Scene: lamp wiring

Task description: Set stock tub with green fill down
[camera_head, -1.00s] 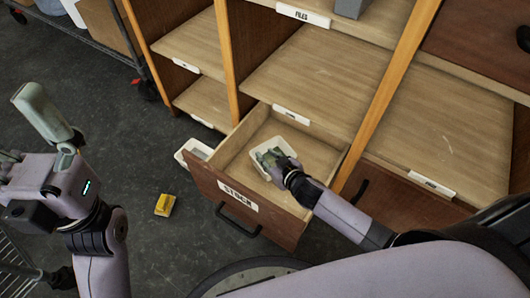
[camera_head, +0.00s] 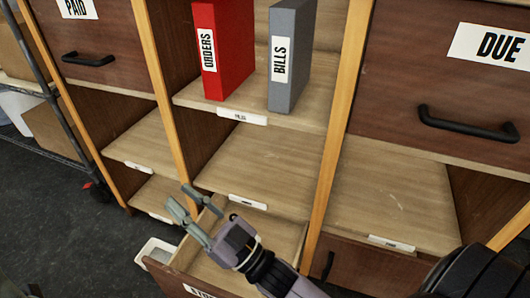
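My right gripper (camera_head: 179,196) is raised over the pulled-out stock drawer (camera_head: 215,275), with its two fingers apart and nothing seen between them. The drawer's label is cut off by the bottom edge of the picture. I see no tub with green fill now; my gripper and arm cover part of the drawer's inside. A white tub (camera_head: 148,250) with greyish contents shows low, just left of the drawer. My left gripper is out of the picture.
A red ORDERS binder (camera_head: 222,50) and a grey BILLS binder (camera_head: 290,55) stand on the upper shelf. The PAID drawer (camera_head: 95,60) and DUE drawer (camera_head: 450,90) are closed. The middle shelves (camera_head: 265,170) are empty. Orange uprights divide the bays.

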